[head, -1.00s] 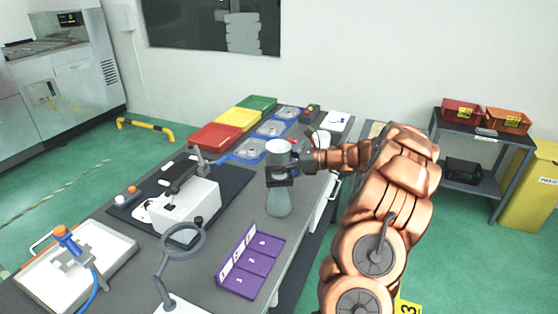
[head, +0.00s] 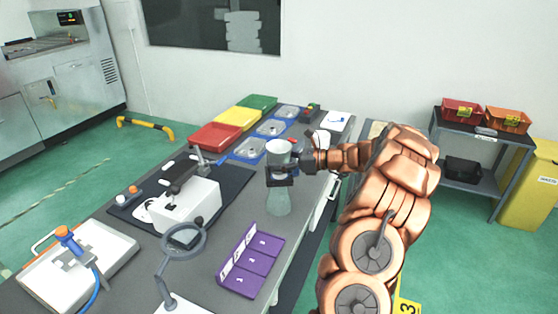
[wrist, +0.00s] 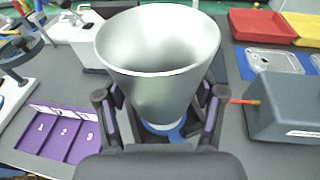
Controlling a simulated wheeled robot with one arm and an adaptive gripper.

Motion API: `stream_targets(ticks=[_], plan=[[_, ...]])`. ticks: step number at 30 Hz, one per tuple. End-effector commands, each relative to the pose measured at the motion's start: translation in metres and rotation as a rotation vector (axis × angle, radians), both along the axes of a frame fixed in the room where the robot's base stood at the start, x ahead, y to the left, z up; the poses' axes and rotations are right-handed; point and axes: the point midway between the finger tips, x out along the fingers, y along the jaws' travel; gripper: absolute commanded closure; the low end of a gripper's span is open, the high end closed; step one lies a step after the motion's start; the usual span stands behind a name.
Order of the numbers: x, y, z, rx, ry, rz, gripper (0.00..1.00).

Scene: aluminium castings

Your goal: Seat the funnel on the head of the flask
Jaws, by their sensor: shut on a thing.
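The funnel (head: 278,147) is a silvery, wide-mouthed metal cone, also large in the wrist view (wrist: 158,85). My gripper (head: 280,178) is shut on it, with one finger on each side, and holds it upright, mouth up. The pale, clear flask (head: 279,202) stands on the grey bench directly below the gripper. The gripper hides the flask's head and the funnel's lower end in the head view. In the wrist view a blue ring shows just under the funnel. I cannot tell whether funnel and flask touch.
A purple numbered tray (head: 250,262) lies in front of the flask. A magnifier (head: 183,240) and a white instrument (head: 185,208) stand to the left. Red (head: 215,135), yellow and green trays lie behind. A grey box (wrist: 285,118) is close on the right in the wrist view.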

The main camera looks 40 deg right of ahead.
Motion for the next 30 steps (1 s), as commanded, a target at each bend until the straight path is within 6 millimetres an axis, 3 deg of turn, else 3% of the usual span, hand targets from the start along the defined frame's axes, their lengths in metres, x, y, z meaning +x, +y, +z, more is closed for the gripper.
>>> stream_targets(ticks=[30], plan=[[0.000, 0.001, -0.014, -0.001, 0.000, 0.002, 0.70]])
